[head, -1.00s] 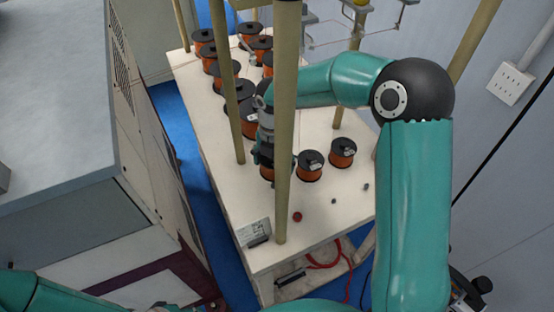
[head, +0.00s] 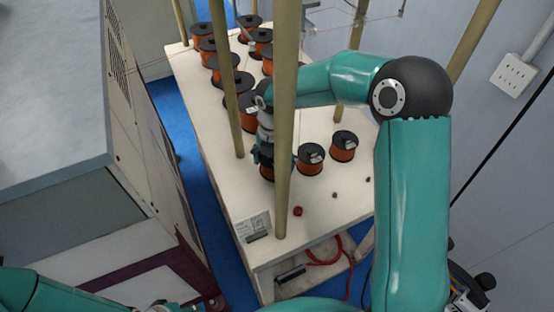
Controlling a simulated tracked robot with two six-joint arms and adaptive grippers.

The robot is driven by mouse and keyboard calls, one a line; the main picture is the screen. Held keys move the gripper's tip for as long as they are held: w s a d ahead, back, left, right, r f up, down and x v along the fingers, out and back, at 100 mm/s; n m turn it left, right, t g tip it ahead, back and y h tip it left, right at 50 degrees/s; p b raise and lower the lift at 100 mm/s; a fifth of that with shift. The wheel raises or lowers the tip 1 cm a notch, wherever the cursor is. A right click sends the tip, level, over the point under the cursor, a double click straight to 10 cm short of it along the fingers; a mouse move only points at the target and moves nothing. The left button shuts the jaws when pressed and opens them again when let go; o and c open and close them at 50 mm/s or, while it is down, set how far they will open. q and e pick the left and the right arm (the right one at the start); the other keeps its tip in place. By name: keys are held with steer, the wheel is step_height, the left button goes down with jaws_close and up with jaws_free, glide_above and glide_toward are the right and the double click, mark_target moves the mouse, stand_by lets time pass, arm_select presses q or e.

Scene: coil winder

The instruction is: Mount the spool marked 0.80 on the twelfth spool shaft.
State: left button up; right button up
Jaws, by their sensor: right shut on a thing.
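Several spools of copper-orange wire with black flanges stand on a cream table (head: 225,185). Two of them, a near spool (head: 310,160) and one to its right (head: 343,147), carry small pale labels too small to read, so I cannot tell which is marked 0.80. My right gripper (head: 267,158) points down, shut on a spool (head: 267,173) left of these two; a post partly hides it. I cannot tell whether that spool touches the table. Small dark stubs (head: 334,195) stick up at the table's near right. Of my left arm, only parts show at the bottom left.
Wooden posts (head: 285,120) rise from the table, one just right of my right gripper. A red knob (head: 298,211) and a label plate (head: 254,226) are near the front edge. A grey cabinet (head: 60,90) stands left, across a blue floor strip.

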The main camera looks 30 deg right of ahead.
steer(key=shift+f, duration=0.35)
stand_by(0.6)
steer(key=shift+f+b, duration=1.6)
steer(key=shift+f, duration=0.5)
steer(key=o, duration=1.6)
step_height(320, 180, up, 12)
steer(key=shift+s+f, duration=0.1)
